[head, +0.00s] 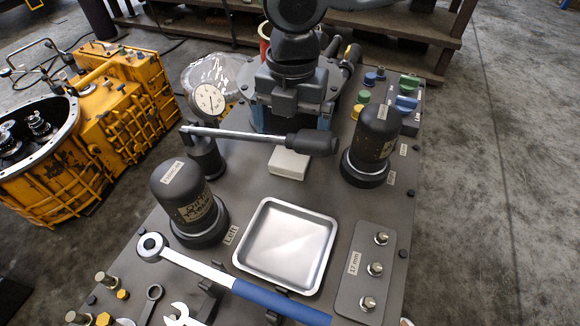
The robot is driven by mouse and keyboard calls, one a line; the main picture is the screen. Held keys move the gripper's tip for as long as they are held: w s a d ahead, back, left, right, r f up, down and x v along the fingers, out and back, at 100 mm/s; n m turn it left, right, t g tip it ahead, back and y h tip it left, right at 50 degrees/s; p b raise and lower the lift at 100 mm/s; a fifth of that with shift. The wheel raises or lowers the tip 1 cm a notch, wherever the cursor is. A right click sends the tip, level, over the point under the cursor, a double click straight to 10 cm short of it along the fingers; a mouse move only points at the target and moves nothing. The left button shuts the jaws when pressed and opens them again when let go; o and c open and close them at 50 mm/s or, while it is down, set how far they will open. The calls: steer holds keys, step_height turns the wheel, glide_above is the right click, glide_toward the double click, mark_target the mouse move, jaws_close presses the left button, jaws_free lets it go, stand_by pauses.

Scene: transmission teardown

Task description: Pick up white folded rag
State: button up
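A small white flat block, which looks like the white folded rag (288,164), lies on the grey bench top behind the metal tray. The dark handle of a long bar tool crosses in front of its upper edge in the head view. My gripper (290,118) hangs from the top of the picture, behind the rag and the bar tool. Its fingertips are not clearly visible, so I cannot tell whether it is open or shut. I see nothing clearly held in it.
The bar tool (240,134) spans above the rag, near a dark stand (206,158). Dark cylinders stand left (187,203) and right (374,145). A shallow metal tray (326,232) is in front. A blue-handled wrench (280,304) lies nearest. A gauge (210,99) is behind left.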

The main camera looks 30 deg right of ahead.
mark_target(290, 160)
steer(key=f, duration=0.7)
steer(key=shift+s+a+f+p, duration=0.1)
steer(key=shift+a+f+p, duration=0.1)
steer(key=shift+a+p, duration=0.1)
steer(key=shift+c, duration=0.2)
steer(key=c, duration=1)
steer(key=shift+r, duration=0.1)
step_height(290, 160, up, 18)
steer(key=shift+f, duration=0.1)
